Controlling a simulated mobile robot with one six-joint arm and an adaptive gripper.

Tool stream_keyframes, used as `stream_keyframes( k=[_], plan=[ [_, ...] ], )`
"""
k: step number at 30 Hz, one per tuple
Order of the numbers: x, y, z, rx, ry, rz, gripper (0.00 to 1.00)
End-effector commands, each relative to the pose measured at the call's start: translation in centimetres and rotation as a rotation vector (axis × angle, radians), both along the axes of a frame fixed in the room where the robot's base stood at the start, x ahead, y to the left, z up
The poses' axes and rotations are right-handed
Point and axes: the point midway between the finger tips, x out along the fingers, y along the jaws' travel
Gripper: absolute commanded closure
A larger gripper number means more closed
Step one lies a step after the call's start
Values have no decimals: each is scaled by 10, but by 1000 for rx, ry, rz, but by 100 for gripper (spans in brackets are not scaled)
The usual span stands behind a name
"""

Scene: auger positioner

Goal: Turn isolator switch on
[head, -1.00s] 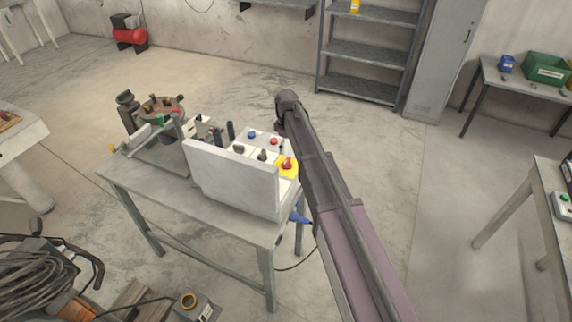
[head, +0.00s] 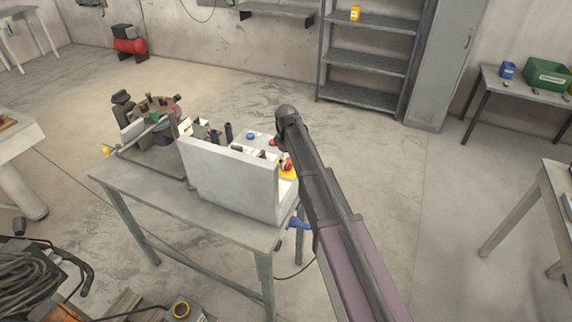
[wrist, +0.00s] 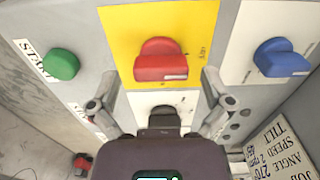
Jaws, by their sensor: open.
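The isolator switch (wrist: 160,60) is a red rotary knob on a yellow plate (wrist: 118,30). It also shows in the head view as a small red knob (head: 287,163), close to my arm. My gripper (wrist: 160,80) is open in the wrist view, with one finger on each side below the red knob. The fingers hold nothing, and I cannot tell how far they are from the panel. In the head view my fingers are hidden behind my arm.
A green knob (wrist: 61,64) marked START is left of the yellow plate and a blue knob (wrist: 280,57) is right of it. A dark knob (wrist: 165,117) sits below, between the fingers. The control box (head: 228,182) stands on a grey table (head: 140,190).

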Motion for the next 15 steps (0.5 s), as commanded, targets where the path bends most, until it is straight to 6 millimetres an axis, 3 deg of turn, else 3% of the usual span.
stream_keyframes(
  k=[14, 15],
  plan=[
    [0, 0, -4, 0, 0, 0, 0],
    [0, 0, -4, 0, 0, 0, 12]
  ],
)
